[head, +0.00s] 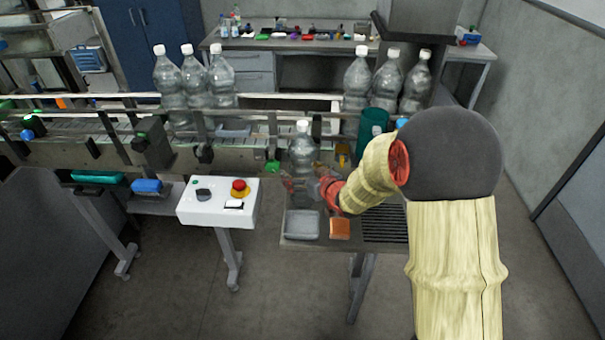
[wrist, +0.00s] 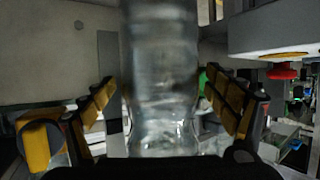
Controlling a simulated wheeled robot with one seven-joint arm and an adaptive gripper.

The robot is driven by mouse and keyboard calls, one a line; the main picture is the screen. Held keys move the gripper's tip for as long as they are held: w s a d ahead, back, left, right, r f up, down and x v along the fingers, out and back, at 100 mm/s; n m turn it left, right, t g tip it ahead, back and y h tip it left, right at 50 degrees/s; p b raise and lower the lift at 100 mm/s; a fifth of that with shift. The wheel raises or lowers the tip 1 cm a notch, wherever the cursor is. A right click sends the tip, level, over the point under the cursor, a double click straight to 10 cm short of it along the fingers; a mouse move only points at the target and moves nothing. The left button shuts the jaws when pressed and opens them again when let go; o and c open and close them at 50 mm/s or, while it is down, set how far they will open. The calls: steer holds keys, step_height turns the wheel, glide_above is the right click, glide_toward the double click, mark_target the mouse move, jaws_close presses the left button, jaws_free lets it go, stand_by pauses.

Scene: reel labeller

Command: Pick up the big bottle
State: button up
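The big bottle (head: 302,150), clear with a white cap, stands upright on the small side table in front of the conveyor. My gripper (head: 305,187) is at its lower part, reaching in from the right. In the wrist view the clear bottle (wrist: 160,75) fills the middle, between the two yellow-padded fingers of my gripper (wrist: 158,100). A narrow gap shows on each side, so the fingers look open around it and not closed on it. The bottle's cap is out of the wrist view.
A grey tray (head: 302,225) and an orange block (head: 340,229) lie at the table's front. A teal container (head: 372,130) stands behind my arm. A white control box (head: 218,203) with a red button is to the left. Several similar bottles (head: 168,80) stand along the conveyor (head: 100,128).

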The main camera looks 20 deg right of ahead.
steer(key=shift+c, duration=1.2)
steer(key=c, duration=1.8)
steer(key=shift+w+r, duration=0.15)
steer(key=shift+r, duration=0.05)
steer(key=shift+c, duration=0.2)
steer(key=shift+r, duration=0.15)
